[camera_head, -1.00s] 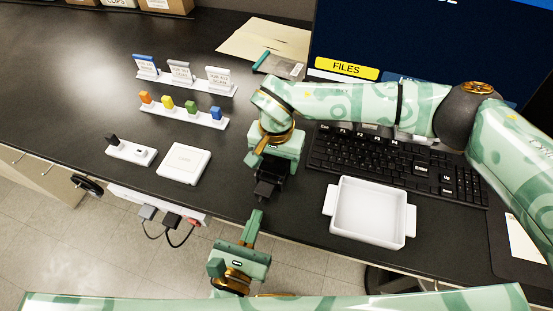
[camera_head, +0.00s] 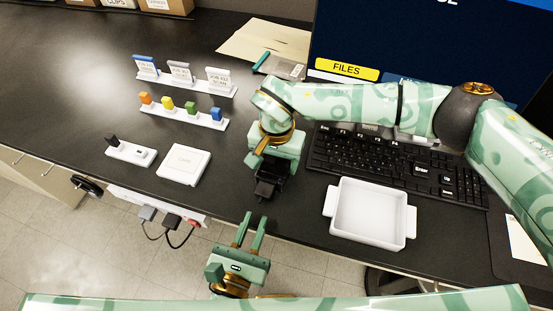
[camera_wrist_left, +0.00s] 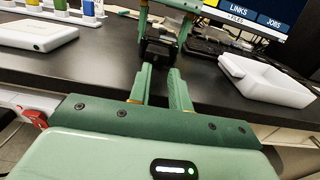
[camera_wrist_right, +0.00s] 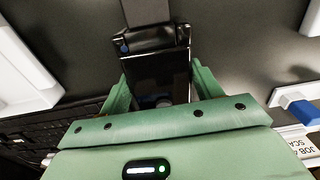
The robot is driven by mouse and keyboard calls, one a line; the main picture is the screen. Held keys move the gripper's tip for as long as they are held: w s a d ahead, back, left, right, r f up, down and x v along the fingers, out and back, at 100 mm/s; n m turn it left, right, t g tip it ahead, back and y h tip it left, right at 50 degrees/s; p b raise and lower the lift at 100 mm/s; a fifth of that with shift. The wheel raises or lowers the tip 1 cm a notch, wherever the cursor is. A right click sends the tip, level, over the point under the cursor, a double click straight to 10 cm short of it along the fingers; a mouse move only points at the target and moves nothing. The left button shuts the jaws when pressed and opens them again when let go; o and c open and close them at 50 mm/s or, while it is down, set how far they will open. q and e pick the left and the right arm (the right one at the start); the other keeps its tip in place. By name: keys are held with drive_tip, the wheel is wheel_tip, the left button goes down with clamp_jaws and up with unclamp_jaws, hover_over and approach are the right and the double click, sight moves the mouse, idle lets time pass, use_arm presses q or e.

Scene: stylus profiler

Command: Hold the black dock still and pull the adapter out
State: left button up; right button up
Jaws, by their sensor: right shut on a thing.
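The black dock (camera_head: 272,176) stands near the front edge of the desk. My right gripper (camera_head: 272,166) is shut on it from behind, with a finger on each side in the right wrist view (camera_wrist_right: 158,80). The dark grey adapter (camera_head: 265,189) sticks out of the dock's front side. It also shows at the top of the right wrist view (camera_wrist_right: 147,12). My left gripper (camera_head: 251,224) is open and empty in front of the desk edge, pointing at the adapter with a gap between them. In the left wrist view, the dock (camera_wrist_left: 158,50) shows just beyond the open fingertips.
A white tray (camera_head: 341,235) stands right of the dock, with a keyboard (camera_head: 390,160) behind it. A white square box (camera_head: 184,164) and a white holder (camera_head: 130,152) lie to the left. Coloured sticks stand in a rack (camera_head: 184,113). Plugs and cables hang at the front edge.

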sight(262, 197)
use_arm(q)
drive_tip(key=shift+s, duration=0.1)
drive_tip(key=shift+v, duration=2.45)
drive_tip(key=shift+o, duration=0.6)
drive_tip(key=v, duration=0.6)
drive_tip(key=shift+s, duration=0.2)
drive_tip(key=o, duration=0.5)
drive_tip(key=shift+a, duration=0.15)
drive_tip(key=shift+o, duration=1.3)
drive_tip(key=w+h, duration=0.1)
drive_tip(key=w, duration=0.6)
drive_tip(key=shift+d+r+m+g, duration=0.2)
drive_tip(key=shift+d+m+g, duration=0.1)
drive_tip(key=shift+d+m, duration=0.15)
drive_tip(key=x, duration=1.1)
drive_tip(key=shift+d, duration=0.1)
